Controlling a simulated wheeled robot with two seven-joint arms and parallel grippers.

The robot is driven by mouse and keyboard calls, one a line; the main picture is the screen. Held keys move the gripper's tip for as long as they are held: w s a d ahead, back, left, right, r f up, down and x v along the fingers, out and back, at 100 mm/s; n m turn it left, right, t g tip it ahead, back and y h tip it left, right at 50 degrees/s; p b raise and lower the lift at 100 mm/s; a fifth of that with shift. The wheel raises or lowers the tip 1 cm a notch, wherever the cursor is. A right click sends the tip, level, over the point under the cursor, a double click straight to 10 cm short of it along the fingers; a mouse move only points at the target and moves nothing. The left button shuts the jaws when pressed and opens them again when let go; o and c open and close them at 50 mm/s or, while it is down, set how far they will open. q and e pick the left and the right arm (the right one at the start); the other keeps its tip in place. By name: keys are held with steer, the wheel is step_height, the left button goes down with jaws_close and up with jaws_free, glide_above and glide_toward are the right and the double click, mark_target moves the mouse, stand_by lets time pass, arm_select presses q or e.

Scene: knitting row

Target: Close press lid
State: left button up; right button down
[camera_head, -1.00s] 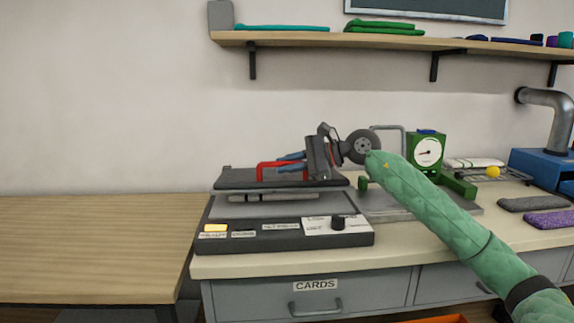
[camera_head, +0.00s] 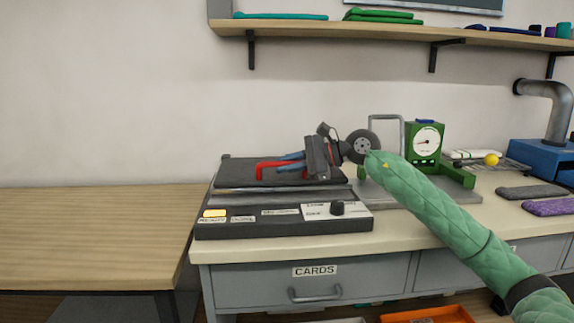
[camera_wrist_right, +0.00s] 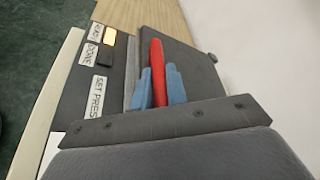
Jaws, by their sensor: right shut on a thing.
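The press (camera_head: 285,226) stands at the left end of the bench, with a dial and a lit yellow button on its front panel. Its dark lid (camera_head: 238,173) is low over the base, with only a narrow gap visible at the front. A red handle (camera_head: 268,170) rises from the lid. My right gripper (camera_head: 292,161) reaches in from the right, its blue fingers shut on the red handle. In the right wrist view the red handle (camera_wrist_right: 158,72) lies between the two blue fingers. My left gripper is not in view.
A green dial gauge (camera_head: 427,142) and a metal frame stand right of the press. Grey and purple knitted pieces (camera_head: 530,192) lie further right. A wooden table (camera_head: 90,235) on the left is clear. A shelf (camera_head: 350,38) hangs above.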

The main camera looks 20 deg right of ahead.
steer(key=shift+s+a+f, duration=0.1)
steer(key=shift+a+f, duration=0.1)
steer(key=shift+f, duration=0.4)
steer(key=c, duration=1.4)
jaws_free()
steer(key=shift+d, duration=0.1)
steer(key=shift+d+r, duration=0.1)
steer(key=shift+r, duration=0.1)
steer(key=shift+d, duration=0.1)
steer(key=v, duration=0.7)
steer(key=shift+s+d, duration=0.15)
steer(key=shift+d, duration=0.05)
